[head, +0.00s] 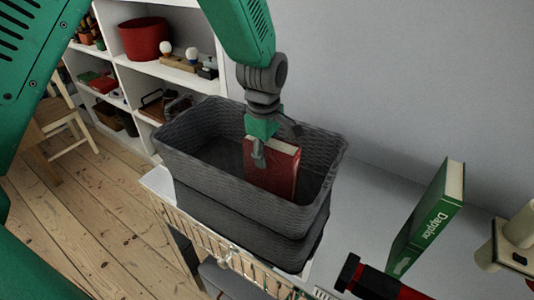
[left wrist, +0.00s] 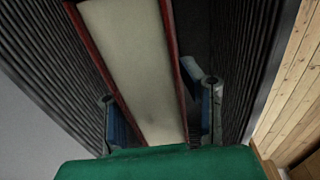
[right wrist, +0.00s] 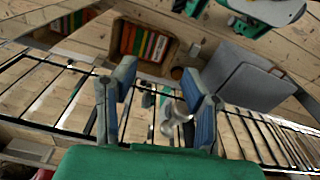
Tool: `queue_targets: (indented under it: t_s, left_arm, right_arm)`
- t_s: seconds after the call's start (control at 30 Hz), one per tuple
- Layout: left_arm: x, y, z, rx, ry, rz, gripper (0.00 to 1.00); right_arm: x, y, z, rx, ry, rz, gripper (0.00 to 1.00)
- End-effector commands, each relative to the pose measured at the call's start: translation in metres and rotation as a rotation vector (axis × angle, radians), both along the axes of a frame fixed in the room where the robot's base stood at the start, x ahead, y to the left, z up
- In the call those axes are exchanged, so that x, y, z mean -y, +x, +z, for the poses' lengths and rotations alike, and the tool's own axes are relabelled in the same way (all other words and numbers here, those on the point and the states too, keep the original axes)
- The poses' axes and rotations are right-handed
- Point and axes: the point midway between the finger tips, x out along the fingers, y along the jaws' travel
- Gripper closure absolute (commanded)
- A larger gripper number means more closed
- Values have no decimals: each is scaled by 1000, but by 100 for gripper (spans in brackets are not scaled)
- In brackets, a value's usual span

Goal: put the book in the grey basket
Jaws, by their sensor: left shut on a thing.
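The red book (head: 273,172) stands roughly upright with its lower part inside the grey woven basket (head: 185,165). My left gripper (head: 260,152) reaches down from above and is shut on the book's top. In the left wrist view the book (left wrist: 132,55) shows its pale page edge between the two fingers (left wrist: 162,118), with ribbed basket walls (left wrist: 240,60) on both sides. Whether the book touches the basket floor is hidden. My right gripper shows only in the right wrist view (right wrist: 160,105); its fingers are apart with nothing clearly held.
The basket stands on a white surface (head: 375,200) by the wall. A green book (head: 430,218) stands to the right, near a red and black object (head: 375,280) and a beige object (head: 510,240). White shelves (head: 190,75) are behind at left. A black wire rack (right wrist: 55,95) lies below my right gripper.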

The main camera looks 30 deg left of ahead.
Motion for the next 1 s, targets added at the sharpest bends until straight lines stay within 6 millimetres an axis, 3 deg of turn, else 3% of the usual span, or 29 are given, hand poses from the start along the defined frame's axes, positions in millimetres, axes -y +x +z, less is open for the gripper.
queue_targets:
  t_s: [0.27,0.3,0.37,0.73,0.87,1.0]
  left_arm:
    - [0,1,0,4,0,0,100]
    - [0,0,-2,1,0,0,62]
    - [0,0,-1,2,0,0,44]
    - [0,1,3,3,0,0,44]
    - [0,0,19,5,1,0,44]
    - [0,-1,50,8,1,1,44]
  right_arm:
    - [0,0,0,0,0,0,60]
    - [0,0,0,0,0,0,60]
    - [0,0,0,0,0,0,60]
    - [0,0,0,0,0,0,60]
    - [0,0,2,0,0,0,60]
    - [0,0,5,0,0,0,60]
